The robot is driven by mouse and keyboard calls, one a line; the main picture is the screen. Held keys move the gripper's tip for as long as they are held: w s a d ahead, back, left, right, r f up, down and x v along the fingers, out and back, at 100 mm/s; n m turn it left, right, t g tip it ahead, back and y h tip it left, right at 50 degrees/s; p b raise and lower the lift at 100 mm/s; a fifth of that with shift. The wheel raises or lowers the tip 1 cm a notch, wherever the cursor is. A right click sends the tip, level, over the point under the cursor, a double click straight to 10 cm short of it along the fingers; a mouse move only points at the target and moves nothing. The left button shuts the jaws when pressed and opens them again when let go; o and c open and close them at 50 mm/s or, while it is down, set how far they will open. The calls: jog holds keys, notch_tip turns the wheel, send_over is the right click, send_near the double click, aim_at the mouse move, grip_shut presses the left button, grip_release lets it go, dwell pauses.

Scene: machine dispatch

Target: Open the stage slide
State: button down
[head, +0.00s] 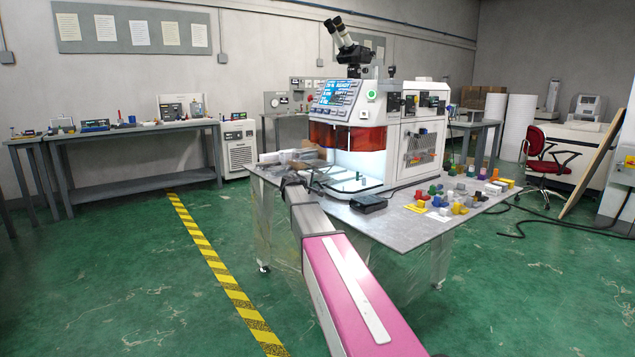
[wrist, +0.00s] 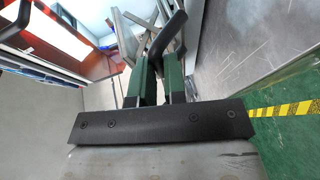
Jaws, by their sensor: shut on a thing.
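The machine (head: 377,135) stands on a grey table, with a lit screen, an orange-red window and a microscope on top. Its pale lit stage (head: 350,184) sits low at the front under the window, with a small peg on it. In the wrist view, my gripper (wrist: 160,68) has green fingers closed on a dark bar-like handle (wrist: 168,36), which runs at a slant between them. Metal rails show behind the handle. In the head view, my arm reaches the machine's left front, and the fingertips are too small and hidden to make out.
Coloured blocks (head: 455,199) and a black box (head: 368,202) lie on the table (head: 405,222) to the right of my arm. The orange-red panel also shows at the wrist view's upper left (wrist: 85,40). Green floor with a yellow-black strip (head: 222,274) lies open at left.

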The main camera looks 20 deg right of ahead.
jog(key=shift+s+f, duration=0.1)
jog(key=shift+f, duration=0.15)
jog(key=c, duration=1.2)
grip_release()
jog(key=shift+r, duration=0.1)
jog(key=v, duration=1)
jog(key=shift+s+a, duration=0.2)
jog(key=shift+a, duration=0.05)
jog(key=s+a+f+m+g+y, duration=0.2)
jog(key=s+f+m+g+y, duration=0.5)
jog(key=s+f, duration=2.1)
jog(key=s+a+f+g+y, duration=0.1)
jog(key=s+f, duration=0.1)
jog(key=s, duration=0.2)
jog(key=s+a+f+g+y, duration=0.1)
jog(key=s+a+y, duration=0.1)
jog(key=s, duration=0.2)
jog(key=s+a+f+g+y, duration=0.1)
jog(key=s+a+f, duration=0.1)
jog(key=s, duration=0.2)
jog(key=shift+s+a+f+m+g+y, duration=0.2)
jog(key=shift+f+m+g+y, duration=0.1)
jog(key=shift+g, duration=0.1)
